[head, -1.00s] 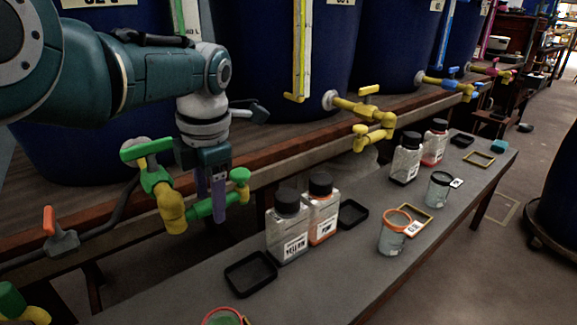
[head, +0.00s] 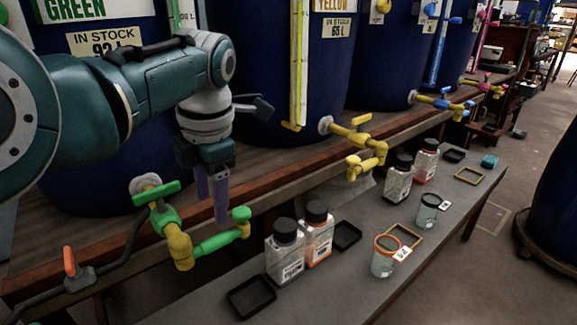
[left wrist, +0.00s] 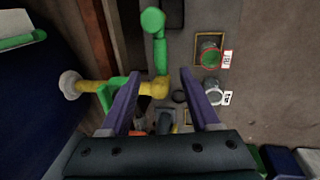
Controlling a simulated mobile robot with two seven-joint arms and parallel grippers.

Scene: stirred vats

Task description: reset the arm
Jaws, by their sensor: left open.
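My left arm comes in from the left in the head view. Its gripper (head: 211,197) points down just above and behind the green vat's tap (head: 181,243), near the tap's green spout arm. In the left wrist view the two purple fingers of the left gripper (left wrist: 159,95) are apart with nothing held between them. The tap also shows there, with its yellow body and green handle (left wrist: 112,92) below the fingers. I cannot tell from these views whether a finger touches the tap. My right gripper is not in view.
Blue vats (head: 290,70) line a wooden shelf behind.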

